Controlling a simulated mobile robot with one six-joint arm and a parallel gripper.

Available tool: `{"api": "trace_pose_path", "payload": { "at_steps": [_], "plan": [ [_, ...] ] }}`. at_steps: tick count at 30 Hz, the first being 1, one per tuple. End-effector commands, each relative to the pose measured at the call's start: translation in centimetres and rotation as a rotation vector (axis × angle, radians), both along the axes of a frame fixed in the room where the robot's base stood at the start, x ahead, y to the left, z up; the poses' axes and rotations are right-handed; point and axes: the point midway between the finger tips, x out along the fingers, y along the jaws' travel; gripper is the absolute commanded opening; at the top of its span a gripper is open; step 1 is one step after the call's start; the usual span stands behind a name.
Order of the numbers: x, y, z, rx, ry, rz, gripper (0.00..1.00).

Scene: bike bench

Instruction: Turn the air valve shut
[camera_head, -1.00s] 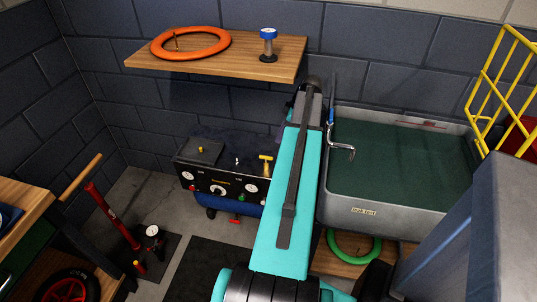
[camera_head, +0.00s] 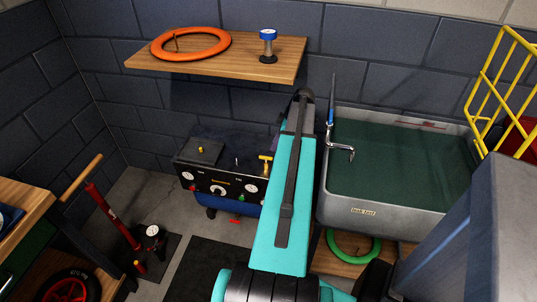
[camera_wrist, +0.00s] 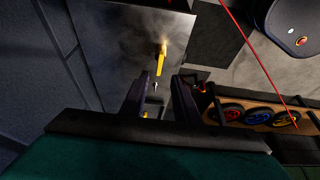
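The air compressor (camera_head: 222,186) stands against the back wall, with a dark panel of gauges and a blue tank below. A yellow T-shaped valve handle (camera_head: 266,160) rises at the right end of its top. The yellow handle also shows in the wrist view (camera_wrist: 161,57), upper middle, beyond my fingertips. My gripper (camera_wrist: 161,88) is open, with two dark fingers apart and nothing between them that I can see held. The handle and a small silver pin appear in line with the gap. In the head view my arm hides most of the gripper.
A grey sink (camera_head: 400,160) with a tap stands right of the arm. A wooden shelf (camera_head: 280,69) with an orange ring (camera_head: 222,41) and a blue-topped post (camera_head: 268,36) hangs above. A red pump (camera_head: 112,213) stands left of the compressor.

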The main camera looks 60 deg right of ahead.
Motion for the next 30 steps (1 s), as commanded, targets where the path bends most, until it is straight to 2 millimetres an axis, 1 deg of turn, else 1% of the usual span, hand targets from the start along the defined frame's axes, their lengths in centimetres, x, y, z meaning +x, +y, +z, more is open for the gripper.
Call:
{"api": "trace_pose_path", "payload": {
  "at_steps": [9, 18, 24, 30],
  "plan": [
    [1.5, 0.5, -3.7, 0.002, 0.001, 0.001, 0.28],
    [2.7, 0.8, -6.8, 0.001, 0.000, 0.000, 0.28],
    [3.1, 1.0, -7.8, -0.001, 0.000, 0.000, 0.28],
    [3.2, 1.0, -8.0, -0.001, 0.000, 0.000, 0.28]
  ]
}}
